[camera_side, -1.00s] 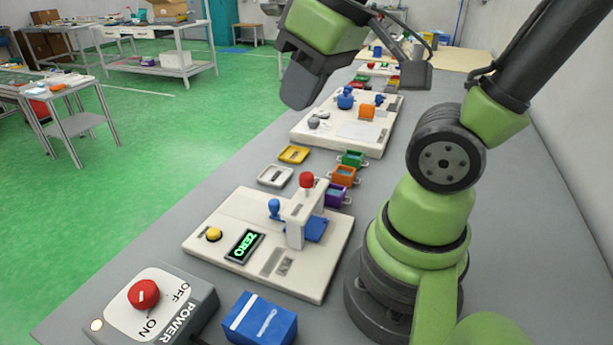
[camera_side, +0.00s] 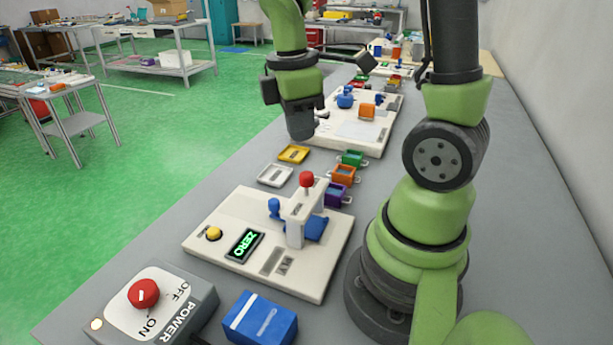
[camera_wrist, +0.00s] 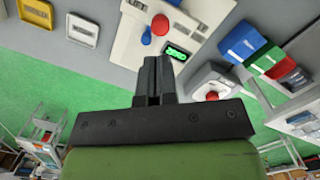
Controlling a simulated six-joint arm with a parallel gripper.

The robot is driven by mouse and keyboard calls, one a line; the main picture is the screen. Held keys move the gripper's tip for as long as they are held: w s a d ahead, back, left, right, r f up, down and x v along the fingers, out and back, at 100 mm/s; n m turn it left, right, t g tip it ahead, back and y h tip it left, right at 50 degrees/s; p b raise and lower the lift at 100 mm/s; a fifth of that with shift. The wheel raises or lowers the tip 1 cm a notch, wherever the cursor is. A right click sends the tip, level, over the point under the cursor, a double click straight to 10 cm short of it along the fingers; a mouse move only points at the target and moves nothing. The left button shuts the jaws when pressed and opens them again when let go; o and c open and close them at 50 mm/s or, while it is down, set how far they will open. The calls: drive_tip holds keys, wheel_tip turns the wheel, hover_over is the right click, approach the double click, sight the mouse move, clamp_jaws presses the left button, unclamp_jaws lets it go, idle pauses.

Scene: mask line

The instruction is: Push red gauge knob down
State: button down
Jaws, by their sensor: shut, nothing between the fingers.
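The red gauge knob (camera_side: 306,179) tops the white gauge post (camera_side: 297,216) on the near white board (camera_side: 210,249). A blue knob (camera_side: 274,206) and a blue piece (camera_side: 315,228) are beside the post. The display (camera_side: 244,244) reads ZERO in green. My gripper (camera_side: 301,134) points down above and beyond the red knob, apart from it. In the wrist view, my shut, empty fingers (camera_wrist: 153,62) show below the red knob (camera_wrist: 160,25) in the picture, with the blue knob (camera_wrist: 146,37) close by.
A power box (camera_side: 158,308) with a red switch and a blue box (camera_side: 260,318) stand in front. Yellow (camera_side: 293,154), white (camera_side: 275,175), green, orange and purple trays lie behind the board. A second white board (camera_side: 352,130) is farther back.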

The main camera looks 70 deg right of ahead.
sight(306, 174)
drive_tip(key=shift+f, duration=0.1)
drive_tip(key=shift+s+d+f, duration=0.1)
drive_tip(key=shift+s+f, duration=0.05)
drive_tip(key=shift+f, duration=1.55)
drive_tip(key=shift+s+d+f, duration=0.1)
drive_tip(key=shift+f, duration=1.55)
drive_tip(key=shift+f, duration=0.95)
drive_tip(key=shift+w+a+r, duration=0.3)
drive_tip(key=shift+w+a, duration=0.2)
drive_tip(key=shift+w, duration=0.1)
drive_tip(key=shift+w+a+r, duration=0.3)
drive_tip(key=shift+w+a, duration=0.15)
drive_tip(key=shift+w, duration=0.15)
wheel_tip(306, 174, up, 10)
drive_tip(key=shift+w+a, duration=0.3)
drive_tip(key=shift+w, duration=0.05)
